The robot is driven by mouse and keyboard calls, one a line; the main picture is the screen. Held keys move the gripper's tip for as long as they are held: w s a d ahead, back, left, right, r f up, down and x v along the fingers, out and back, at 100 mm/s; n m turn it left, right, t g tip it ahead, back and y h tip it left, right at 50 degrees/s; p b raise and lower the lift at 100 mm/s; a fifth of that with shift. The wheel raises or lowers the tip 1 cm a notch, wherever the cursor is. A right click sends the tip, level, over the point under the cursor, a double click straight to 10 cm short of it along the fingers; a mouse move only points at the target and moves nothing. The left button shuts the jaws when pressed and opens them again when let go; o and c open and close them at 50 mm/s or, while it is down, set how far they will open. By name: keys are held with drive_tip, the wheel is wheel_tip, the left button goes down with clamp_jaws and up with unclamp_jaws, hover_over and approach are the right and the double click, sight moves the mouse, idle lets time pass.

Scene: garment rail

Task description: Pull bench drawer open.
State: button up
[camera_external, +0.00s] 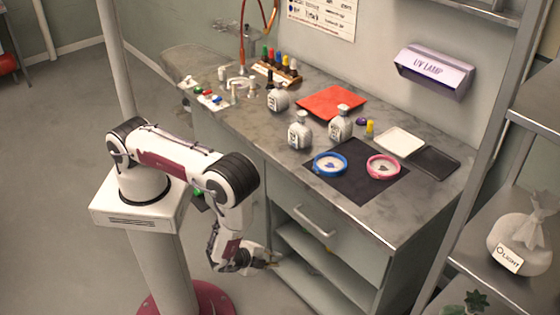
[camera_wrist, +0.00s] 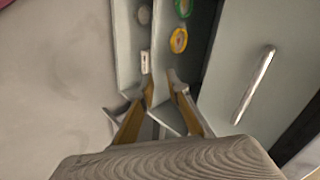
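The bench drawer (camera_external: 300,205) sits under the benchtop, and its front looks flush with the bench. Its bar handle (camera_external: 313,221) runs across the front. In the wrist view the pale drawer front (camera_wrist: 235,55) is at the right with its metal handle (camera_wrist: 254,85). My gripper (camera_external: 274,262) is low, at the left of the open shelves and below the handle. In the wrist view its two fingertips (camera_wrist: 162,83) are apart with a narrow gap and nothing between them. They point toward the shelves, left of the handle and clear of it.
Below the drawer are open shelves (camera_external: 310,255). Bottles and dishes stand on the benchtop (camera_external: 380,203). A metal rack stands at the right. Floor is clear at left.

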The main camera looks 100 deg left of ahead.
drive_tip(key=w+a+r+m+t+y, duration=0.1)
drive_tip(key=w+a+r+t+y, duration=0.15)
drive_tip(key=r, duration=0.25)
drive_tip(key=m+t+y, duration=0.2)
drive_tip(key=m, duration=0.1)
approach(309, 220)
drive_tip(key=shift+w+a+f, duration=0.25)
drive_tip(key=shift+w+a, duration=0.05)
drive_tip(key=shift+a, duration=0.15)
drive_tip(key=shift+w+a+f, duration=0.3)
drive_tip(key=shift+a, duration=0.2)
drive_tip(key=shift+w+a, duration=0.1)
drive_tip(key=shift+x, duration=3.75)
clamp_jaws()
